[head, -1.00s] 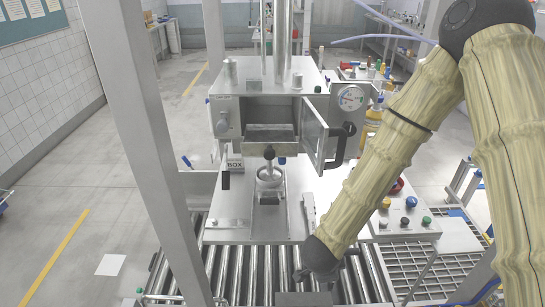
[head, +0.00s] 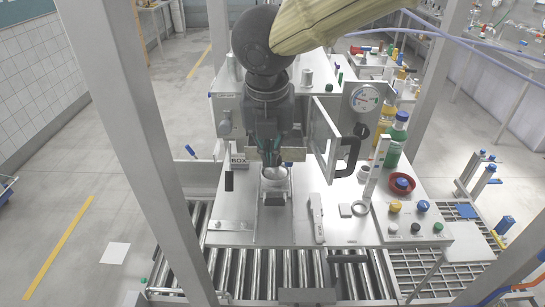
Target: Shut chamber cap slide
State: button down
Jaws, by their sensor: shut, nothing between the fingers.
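My gripper (head: 267,160) is shut and points down in front of the filling chamber, in the middle of the head view. Its fingertips are at the front edge of a pale ledge or slide (head: 294,154) that juts out from the chamber. I cannot tell whether they touch it. My gripper and wrist hide most of the chamber opening and much of the slide. The framed chamber door (head: 323,132) stands open to the right of the gripper, with a black handle (head: 349,155). A round filling neck (head: 273,176) sits just below the fingertips.
A pressure gauge (head: 364,98) is right of the door. A roller conveyor (head: 280,270) runs below. A frame post (head: 140,130) is at the left.

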jog(key=w+f+p, duration=0.4)
jog(key=w+f, duration=0.2)
jog(key=f, duration=0.3)
jog(key=shift+w+d+f, duration=0.15)
jog(key=shift+d+f, duration=0.1)
dwell(0.3)
